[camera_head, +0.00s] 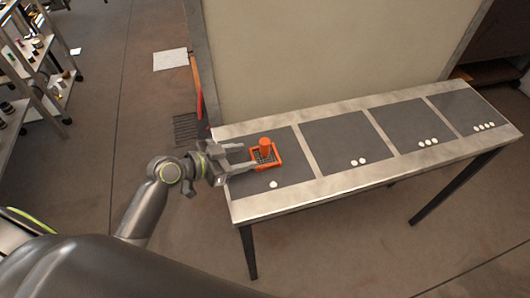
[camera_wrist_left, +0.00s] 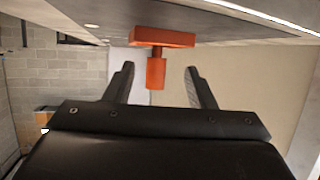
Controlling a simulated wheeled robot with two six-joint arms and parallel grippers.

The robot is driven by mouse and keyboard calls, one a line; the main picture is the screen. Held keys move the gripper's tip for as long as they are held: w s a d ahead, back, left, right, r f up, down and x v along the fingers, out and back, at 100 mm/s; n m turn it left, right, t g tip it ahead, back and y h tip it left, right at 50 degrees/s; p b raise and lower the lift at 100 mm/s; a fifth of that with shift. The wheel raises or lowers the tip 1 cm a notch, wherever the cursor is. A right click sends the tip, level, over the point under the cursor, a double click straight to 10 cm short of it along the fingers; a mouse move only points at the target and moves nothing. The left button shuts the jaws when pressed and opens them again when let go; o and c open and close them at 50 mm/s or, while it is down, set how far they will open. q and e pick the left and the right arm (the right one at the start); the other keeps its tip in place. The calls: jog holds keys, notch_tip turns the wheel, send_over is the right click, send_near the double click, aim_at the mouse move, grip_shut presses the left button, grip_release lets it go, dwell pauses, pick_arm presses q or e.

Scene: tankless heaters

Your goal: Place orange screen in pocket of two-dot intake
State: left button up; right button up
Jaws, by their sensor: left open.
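The orange screen (camera_head: 265,155) is a square orange frame with a dark mesh and an upright orange knob. It lies on the dark panel marked with one white dot, at the table's left end. In the left wrist view the screen's frame (camera_wrist_left: 165,38) and knob show ahead of my left gripper. My left gripper (camera_head: 248,156) is open, its fingers reaching toward the screen from the left. In the left wrist view the knob lies between the fingertips (camera_wrist_left: 158,70), with gaps on both sides. The two-dot intake (camera_head: 345,140) is the dark panel right of it; no pocket can be made out.
The long metal table (camera_head: 305,165) also bears a three-dot panel (camera_head: 410,122) and a panel with several dots (camera_head: 475,108) farther right. A pale wall (camera_head: 330,50) stands close behind it. A shelf rack (camera_head: 35,60) is at the far left. The two-dot panel is clear.

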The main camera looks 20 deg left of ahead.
aim_at(261, 152)
pick_arm(q)
jog(key=x, duration=0.1)
jog(key=p+x, duration=0.1)
jog(key=x, duration=0.2)
jog(key=shift+w+d+r+p, duration=0.25)
jog(key=shift+d+p, duration=0.05)
jog(key=shift+d, duration=0.25)
jog(key=shift+w+d+f, duration=0.3)
jog(key=shift+w+f, duration=0.05)
jog(key=shift+w, duration=0.1)
grip_shut()
jog(key=shift+r, duration=0.1)
